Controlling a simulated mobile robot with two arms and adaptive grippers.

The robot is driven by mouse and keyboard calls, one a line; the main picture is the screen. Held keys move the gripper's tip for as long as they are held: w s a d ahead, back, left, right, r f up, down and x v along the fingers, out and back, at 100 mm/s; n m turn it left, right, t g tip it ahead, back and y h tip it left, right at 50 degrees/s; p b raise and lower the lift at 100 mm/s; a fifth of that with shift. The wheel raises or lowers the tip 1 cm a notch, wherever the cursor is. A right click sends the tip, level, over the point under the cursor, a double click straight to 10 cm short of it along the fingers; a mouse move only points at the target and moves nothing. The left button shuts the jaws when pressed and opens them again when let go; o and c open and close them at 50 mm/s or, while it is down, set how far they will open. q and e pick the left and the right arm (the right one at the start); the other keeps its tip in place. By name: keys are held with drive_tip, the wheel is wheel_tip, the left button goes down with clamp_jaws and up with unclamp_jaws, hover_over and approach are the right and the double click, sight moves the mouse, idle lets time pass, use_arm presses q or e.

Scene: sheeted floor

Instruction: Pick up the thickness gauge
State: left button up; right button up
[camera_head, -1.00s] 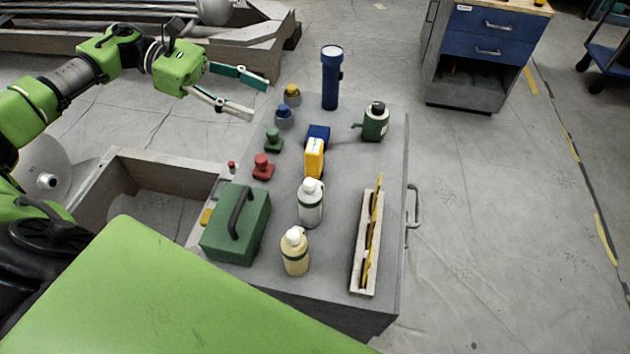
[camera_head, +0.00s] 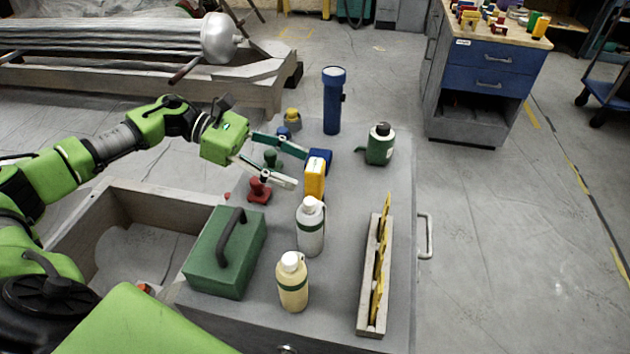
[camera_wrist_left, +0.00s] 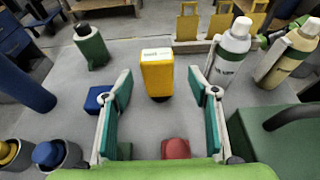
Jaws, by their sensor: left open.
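A small upright yellow device with a pale label on top (camera_head: 314,180) stands on the grey worktop; I take it to be the thickness gauge. A blue block (camera_head: 319,158) is right behind it. My left gripper (camera_head: 299,168) is open and empty, its fingertips just left of the yellow device. In the left wrist view the yellow device (camera_wrist_left: 157,76) stands ahead between the open fingers of the gripper (camera_wrist_left: 160,88), apart from them. The blue block (camera_wrist_left: 97,99) shows by the left finger. My right gripper is not in view.
Red (camera_head: 258,190) and green (camera_head: 272,158) knobbed pieces sit under the left gripper. A white bottle (camera_head: 310,228), cream bottle (camera_head: 292,284) and green box (camera_head: 222,262) stand nearer. A blue flashlight (camera_head: 332,100) and green canister (camera_head: 380,145) stand farther back. A rack (camera_head: 366,300) lies right.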

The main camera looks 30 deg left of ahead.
sight(315, 175)
use_arm(q)
drive_tip(key=shift+w+d+f, duration=0.15)
drive_tip(key=shift+d, duration=0.45)
drive_tip(key=x, duration=0.4)
drive_tip(key=shift+w+d+f+p, duration=0.15)
drive_tip(key=shift+f+p, duration=0.05)
drive_tip(key=shift+p, duration=0.2)
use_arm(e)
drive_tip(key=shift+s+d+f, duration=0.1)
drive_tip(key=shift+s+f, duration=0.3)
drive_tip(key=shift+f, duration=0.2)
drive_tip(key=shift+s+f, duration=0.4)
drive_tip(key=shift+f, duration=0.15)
use_arm(q)
drive_tip(key=shift+c, duration=0.3)
drive_tip(key=c, duration=1.2)
